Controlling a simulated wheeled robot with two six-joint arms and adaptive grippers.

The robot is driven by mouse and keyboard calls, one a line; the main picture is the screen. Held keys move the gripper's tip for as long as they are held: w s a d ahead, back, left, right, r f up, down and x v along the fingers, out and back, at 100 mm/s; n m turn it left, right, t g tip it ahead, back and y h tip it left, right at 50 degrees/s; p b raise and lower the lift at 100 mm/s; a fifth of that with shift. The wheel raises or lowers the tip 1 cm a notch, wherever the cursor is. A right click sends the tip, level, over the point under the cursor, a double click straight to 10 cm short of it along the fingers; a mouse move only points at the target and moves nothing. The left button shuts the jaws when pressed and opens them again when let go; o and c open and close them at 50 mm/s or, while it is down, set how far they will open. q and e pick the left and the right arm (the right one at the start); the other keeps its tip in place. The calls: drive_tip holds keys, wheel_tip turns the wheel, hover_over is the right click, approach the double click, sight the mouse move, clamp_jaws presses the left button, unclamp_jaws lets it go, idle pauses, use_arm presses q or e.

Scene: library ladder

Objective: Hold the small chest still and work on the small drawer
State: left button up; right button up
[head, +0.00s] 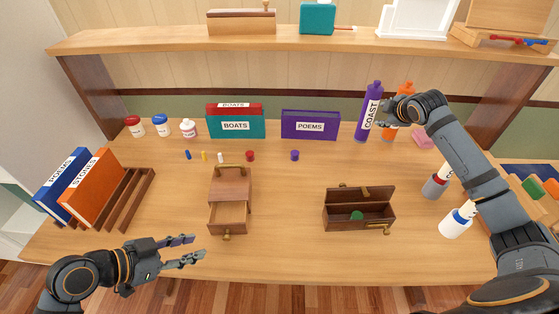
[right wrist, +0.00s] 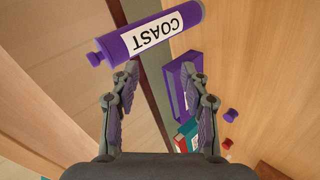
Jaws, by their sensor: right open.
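The small wooden chest (head: 231,186) stands left of centre on the table, with a brass handle on top. Its small drawer (head: 229,216) is pulled out toward me; a brass knob is on its front and its light inside looks empty. My left gripper (head: 199,247) is open and empty, near the table's front edge, left of and in front of the drawer, apart from it. My right gripper is far from the chest, at the back right near the purple COAST bottle (head: 368,110). In the right wrist view the right gripper (right wrist: 158,72) is open, with nothing between its fingers.
A dark wooden box (head: 358,214) with a green piece inside stands right of the chest. A book rack (head: 130,198) stands left. Small caps and pegs lie behind the chest, before the BOATS (head: 236,126) and POEMS (head: 310,125) boxes. The table between chest and dark box is clear.

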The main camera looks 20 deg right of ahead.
sight(244, 169)
drive_tip(key=w+a+r+n+t+y, duration=0.1)
drive_tip(key=a+r+n+y, duration=0.2)
drive_tip(key=a, duration=0.6)
drive_tip(key=a+r+n+t+y, duration=0.1)
drive_tip(key=a+r+n+y, duration=0.2)
drive_tip(key=a, duration=0.6)
drive_tip(key=w+a+r+n+t+y, duration=0.15)
drive_tip(key=a+r+y, duration=0.25)
drive_tip(key=a, duration=0.6)
drive_tip(key=s+a+f+m+y, duration=0.5)
drive_tip(key=s+a+f+m, duration=0.5)
drive_tip(key=f, duration=0.4)
wheel_tip(244, 169, down, 8)
drive_tip(key=a, duration=0.1)
drive_tip(key=shift+m, duration=0.25)
drive_tip(key=x, duration=0.7)
drive_tip(key=shift+w+f, duration=0.1)
drive_tip(key=shift+w, duration=0.05)
drive_tip(key=shift+w+a, duration=0.4)
drive_tip(key=shift+a, duration=0.05)
